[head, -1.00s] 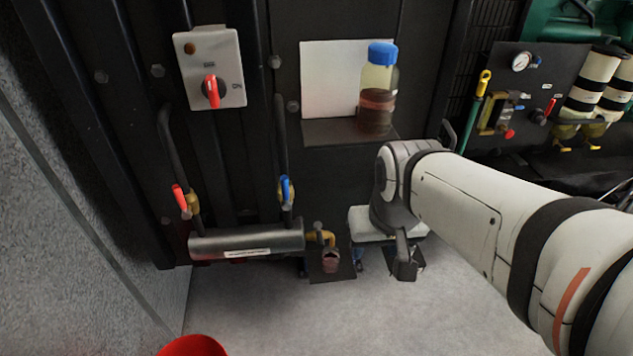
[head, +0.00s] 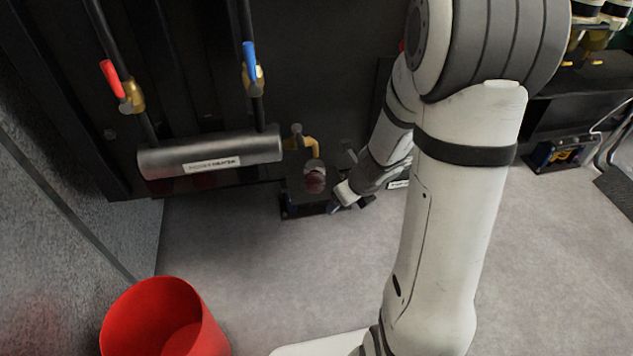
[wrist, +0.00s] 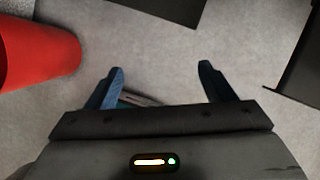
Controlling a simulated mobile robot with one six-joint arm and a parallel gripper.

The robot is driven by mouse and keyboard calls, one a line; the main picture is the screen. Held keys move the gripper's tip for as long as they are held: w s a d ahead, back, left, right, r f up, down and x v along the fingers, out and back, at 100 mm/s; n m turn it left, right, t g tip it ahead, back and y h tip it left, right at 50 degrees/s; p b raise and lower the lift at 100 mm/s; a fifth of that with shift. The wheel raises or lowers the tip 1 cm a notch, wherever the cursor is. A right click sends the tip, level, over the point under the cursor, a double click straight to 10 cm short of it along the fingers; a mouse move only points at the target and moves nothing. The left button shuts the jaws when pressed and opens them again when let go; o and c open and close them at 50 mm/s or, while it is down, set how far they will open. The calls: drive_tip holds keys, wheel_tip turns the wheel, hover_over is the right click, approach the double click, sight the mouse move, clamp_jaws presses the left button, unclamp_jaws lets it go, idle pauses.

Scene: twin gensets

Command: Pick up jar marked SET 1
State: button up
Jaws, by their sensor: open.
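A small jar (head: 315,181) with dark red contents sits under the brass spout, on a small dark shelf (head: 292,209) at the panel's foot in the head view. Any marking on it is too small to read, so I cannot tell if it says SET 1. My gripper (head: 338,205) is low, just right of the jar and close to it; my arm hides part of that area. In the wrist view my gripper (wrist: 162,73) is open, with its two blue fingers apart and bare floor beyond them. No jar shows in the wrist view.
A silver cylinder (head: 211,155) with a brass spout (head: 300,143) is above left. Red (head: 113,78) and blue (head: 249,60) valve levers stand above it. A red bucket (head: 165,318) stands on the floor at lower left. The floor between is clear.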

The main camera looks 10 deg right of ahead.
sight(320, 172)
drive_tip(key=w+a+p, duration=0.1)
drive_tip(key=w, duration=0.2)
drive_tip(key=w+a+p, duration=0.1)
drive_tip(key=w+a, duration=0.1)
drive_tip(key=w, duration=0.2)
drive_tip(key=w+a+p, duration=0.1)
drive_tip(key=w, duration=0.2)
drive_tip(key=shift+w+a+p, duration=0.25)
drive_tip(key=shift+w+p, duration=0.1)
drive_tip(key=b+x, duration=0.2)
drive_tip(key=x, duration=0.2)
drive_tip(key=shift+f+b, duration=0.3)
drive_tip(key=shift+b, duration=0.1)
drive_tip(key=shift+w+a+f, duration=0.1)
drive_tip(key=shift+w+f, duration=0.15)
drive_tip(key=shift+f, duration=0.05)
drive_tip(key=shift+r, duration=0.1)
drive_tip(key=shift+c, duration=0.2)
drive_tip(key=c, duration=1.2)
drive_tip(key=shift+s+r, duration=0.1)
